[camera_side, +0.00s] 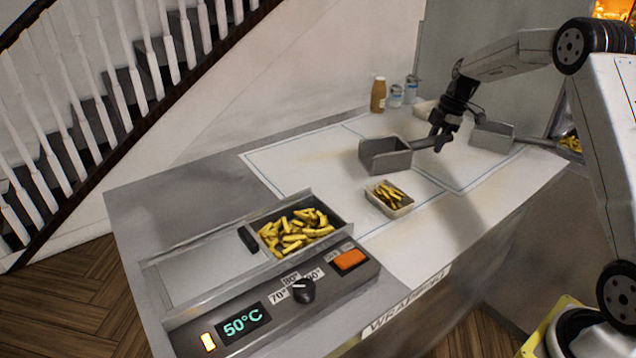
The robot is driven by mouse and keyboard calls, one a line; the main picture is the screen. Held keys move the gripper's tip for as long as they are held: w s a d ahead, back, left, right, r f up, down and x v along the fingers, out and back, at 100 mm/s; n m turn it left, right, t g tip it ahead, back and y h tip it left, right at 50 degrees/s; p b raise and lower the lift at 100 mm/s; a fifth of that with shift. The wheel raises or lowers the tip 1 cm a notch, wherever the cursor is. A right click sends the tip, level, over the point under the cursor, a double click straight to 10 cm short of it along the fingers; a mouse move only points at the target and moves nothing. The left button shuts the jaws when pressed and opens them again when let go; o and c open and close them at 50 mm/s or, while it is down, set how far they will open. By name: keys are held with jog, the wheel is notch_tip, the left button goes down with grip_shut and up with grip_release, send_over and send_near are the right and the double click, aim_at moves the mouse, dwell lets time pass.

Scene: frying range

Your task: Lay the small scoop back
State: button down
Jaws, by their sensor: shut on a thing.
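My gripper (441,138) is shut on the handle of a grey metal scoop, the small scoop (386,156). Its box-shaped pan points left, over the white board; I cannot tell whether it touches the board or hangs just above it. A second grey scoop (492,136) lies farther right, behind my gripper, with its handle pointing right. The pictures do not clearly show which scoop is smaller. The gripper's fingers hide part of the held handle.
A small tray of fries (390,199) stands just in front of the held scoop. A bin of fries (297,232) sits left, behind the control panel (262,305). A sauce bottle (378,95), shakers (396,96) and a pale container (425,108) stand at the back.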

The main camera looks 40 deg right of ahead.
aim_at(405, 167)
jog(key=a+m, duration=0.2)
jog(key=a, duration=0.1)
jog(key=a+m, duration=0.1)
jog(key=a, duration=0.3)
jog(key=s+a+f+m+t, duration=0.1)
jog(key=a+m, duration=0.1)
jog(key=a, duration=0.1)
jog(key=shift+a+m+h, duration=0.3)
jog(key=shift+a+h, duration=0.1)
jog(key=s+a+m+h, duration=0.1)
jog(key=s+a+m, duration=0.3)
jog(key=a, duration=0.3)
jog(key=s+a+f+m+t+h, duration=0.1)
jog(key=s+a+m, duration=0.2)
jog(key=a, duration=0.3)
jog(key=shift+s+a+f+m, duration=0.15)
jog(key=shift+s+a+m, duration=0.25)
jog(key=shift+s, duration=0.05)
jog(key=shift+f, duration=3.4)
jog(key=shift+c, duration=1.5)
grip_release()
